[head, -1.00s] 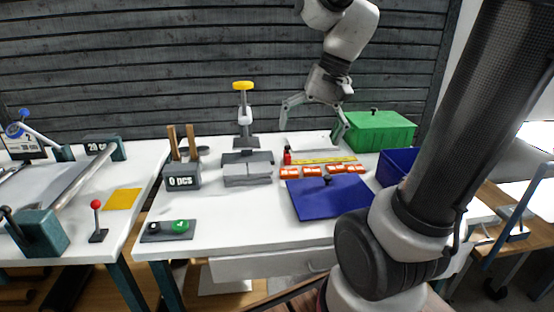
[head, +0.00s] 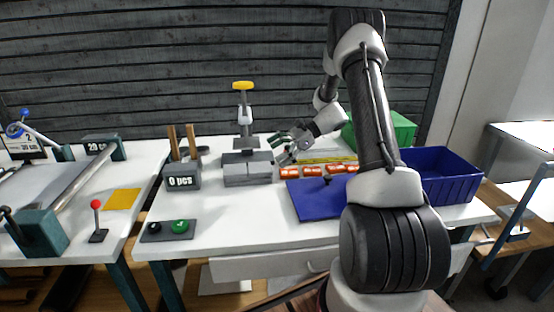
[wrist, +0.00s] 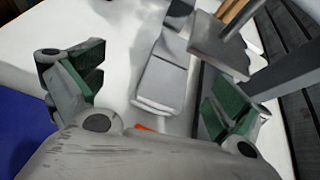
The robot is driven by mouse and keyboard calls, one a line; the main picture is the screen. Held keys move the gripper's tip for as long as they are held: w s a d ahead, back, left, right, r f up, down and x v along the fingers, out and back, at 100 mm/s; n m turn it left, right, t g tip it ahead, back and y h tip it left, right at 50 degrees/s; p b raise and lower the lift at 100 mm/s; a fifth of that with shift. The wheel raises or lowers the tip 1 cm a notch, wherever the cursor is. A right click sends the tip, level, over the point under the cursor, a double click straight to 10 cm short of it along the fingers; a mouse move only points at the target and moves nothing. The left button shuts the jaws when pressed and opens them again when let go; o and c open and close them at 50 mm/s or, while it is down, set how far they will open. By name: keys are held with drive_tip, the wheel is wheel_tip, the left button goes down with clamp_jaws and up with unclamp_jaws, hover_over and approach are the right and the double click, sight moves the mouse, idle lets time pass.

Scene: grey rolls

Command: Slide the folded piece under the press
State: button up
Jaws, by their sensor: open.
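The press (head: 243,115) with its yellow knob stands at the back of the table. Its flat plate is raised over the grey folded piece (head: 247,173), which lies low at the press's front. In the wrist view the folded piece (wrist: 162,84) is a pale grey slab lying lengthwise between my fingers, with the press plate (wrist: 215,45) at its upper right. My gripper (head: 277,150) is open at the piece's right end, its green-padded fingers spread to either side. I cannot tell whether either finger touches the piece.
Orange-marked pieces (head: 290,172) lie in a row right of the gripper, before a yellow strip (head: 325,158). A blue panel (head: 312,203) lies in front. A blue bin (head: 440,172) and green box (head: 405,130) stand at right.

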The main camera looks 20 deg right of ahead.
sight(256, 167)
drive_tip(key=f, duration=0.1)
drive_tip(key=w+d+f+m, duration=0.1)
drive_tip(key=w+f+m+t+y, duration=0.1)
drive_tip(key=shift+d+f, duration=0.25)
drive_tip(key=shift+f, duration=0.15)
drive_tip(key=shift+x, duration=3.9)
drive_tip(key=c, duration=1)
